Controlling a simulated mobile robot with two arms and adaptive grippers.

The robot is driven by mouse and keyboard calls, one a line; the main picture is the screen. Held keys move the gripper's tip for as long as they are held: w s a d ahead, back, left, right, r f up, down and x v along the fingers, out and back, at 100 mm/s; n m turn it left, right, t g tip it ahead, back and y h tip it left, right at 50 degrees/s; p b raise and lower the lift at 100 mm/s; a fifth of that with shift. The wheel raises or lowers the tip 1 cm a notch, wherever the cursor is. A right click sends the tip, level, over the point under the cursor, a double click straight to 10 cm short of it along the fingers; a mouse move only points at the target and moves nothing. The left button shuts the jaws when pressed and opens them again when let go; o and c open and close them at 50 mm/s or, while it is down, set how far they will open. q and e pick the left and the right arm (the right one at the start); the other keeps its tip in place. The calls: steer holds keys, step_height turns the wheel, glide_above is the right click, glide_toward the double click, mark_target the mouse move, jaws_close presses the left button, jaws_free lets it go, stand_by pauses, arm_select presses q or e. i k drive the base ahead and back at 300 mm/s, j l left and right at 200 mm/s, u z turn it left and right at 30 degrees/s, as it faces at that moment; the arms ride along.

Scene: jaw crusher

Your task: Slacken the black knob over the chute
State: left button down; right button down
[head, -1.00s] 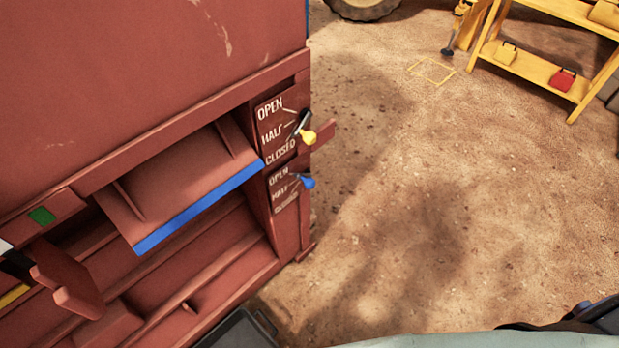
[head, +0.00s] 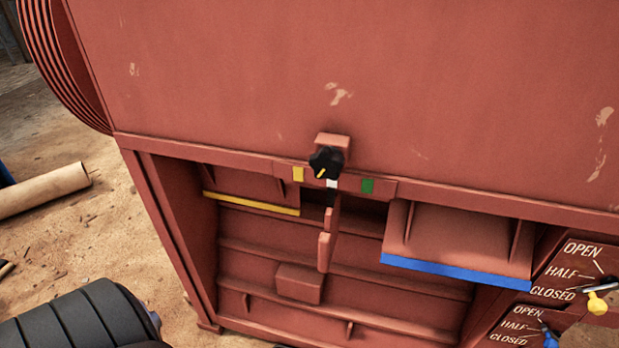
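The black knob (head: 326,162) sits on a small red block at the middle of the red machine's ledge, above the chute opening. It has a lobed shape with a short yellow mark on its face. A yellow patch (head: 298,174) lies to its left and a green patch (head: 367,186) to its right, with a small white mark just below it. A red upright plate (head: 329,236) hangs beneath the knob. Neither gripper is identifiable in the head view. A black ribbed part of my own arm shows at the lower left.
A yellow-edged flap (head: 250,203) is left of the knob and a blue-edged flap (head: 455,272) right. A yellow-tipped lever (head: 597,303) and a blue-tipped lever (head: 550,338) stand at OPEN/HALF/CLOSED labels. A tan cylinder (head: 45,190) lies on sandy ground at left.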

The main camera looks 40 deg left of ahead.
mark_target(326, 164)
steer(key=k+u, duration=0.35)
steer(key=k+j+u, duration=0.15)
steer(key=u, duration=0.25)
steer(key=k+j, duration=0.05)
steer(key=k, duration=0.05)
